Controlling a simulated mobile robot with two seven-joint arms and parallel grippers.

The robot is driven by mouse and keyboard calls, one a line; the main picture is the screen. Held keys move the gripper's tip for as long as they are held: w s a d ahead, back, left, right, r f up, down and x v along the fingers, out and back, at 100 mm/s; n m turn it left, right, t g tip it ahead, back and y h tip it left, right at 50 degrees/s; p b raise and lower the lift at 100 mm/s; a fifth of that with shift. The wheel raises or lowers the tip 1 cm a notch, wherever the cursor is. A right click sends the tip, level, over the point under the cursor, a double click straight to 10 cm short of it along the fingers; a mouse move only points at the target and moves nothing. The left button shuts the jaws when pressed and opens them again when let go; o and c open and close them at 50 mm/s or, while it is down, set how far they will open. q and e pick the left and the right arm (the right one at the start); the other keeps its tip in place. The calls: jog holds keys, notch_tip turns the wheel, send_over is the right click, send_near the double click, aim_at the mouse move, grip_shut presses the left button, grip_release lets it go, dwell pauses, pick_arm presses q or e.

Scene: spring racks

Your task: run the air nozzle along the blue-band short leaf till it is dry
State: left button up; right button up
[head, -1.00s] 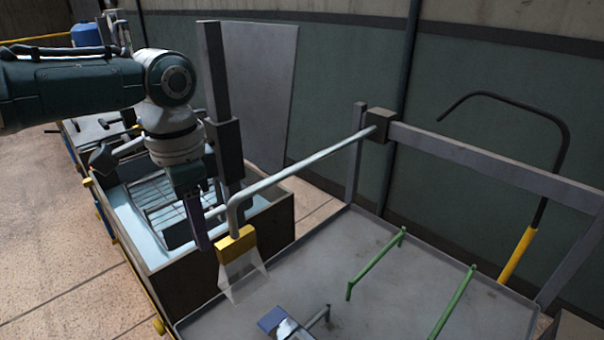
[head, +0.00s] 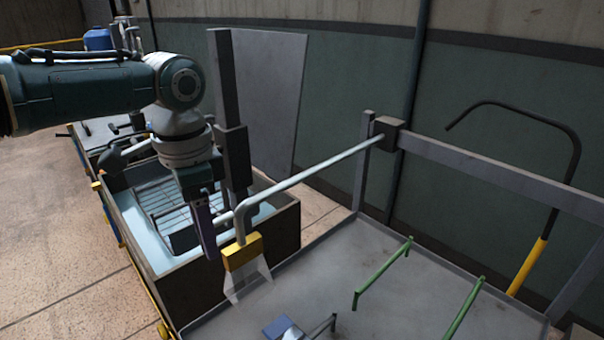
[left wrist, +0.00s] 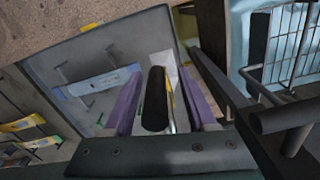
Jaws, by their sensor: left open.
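The air nozzle (head: 241,252) is a yellow head with a pale see-through fan below it, on a light grey pipe over the tray's left end. My left gripper (head: 205,228) points down close beside the nozzle, on its left. In the left wrist view my purple fingers (left wrist: 157,105) stand open around a dark round bar (left wrist: 155,98), with yellow and white of the nozzle behind it. A leaf with a blue end (head: 279,327) is cut off at the bottom of the head view. A pale bluish leaf (left wrist: 97,84) lies over the tray in the left wrist view. Wetness cannot be told.
The grey tray (head: 330,270) carries green bars (head: 383,272) and a rail behind. A wooden-walled tank (head: 270,238) with a wire rack stands at the left. A grey post (head: 224,110) rises close behind the gripper. Yellow-banded strips (left wrist: 22,124) lie at the wrist view's left.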

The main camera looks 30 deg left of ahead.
pick_arm(q)
notch_tip(320, 180, up, 10)
jog(key=shift+f, duration=0.2)
pick_arm(e)
jog(key=shift+f, duration=0.2)
dwell(0.7)
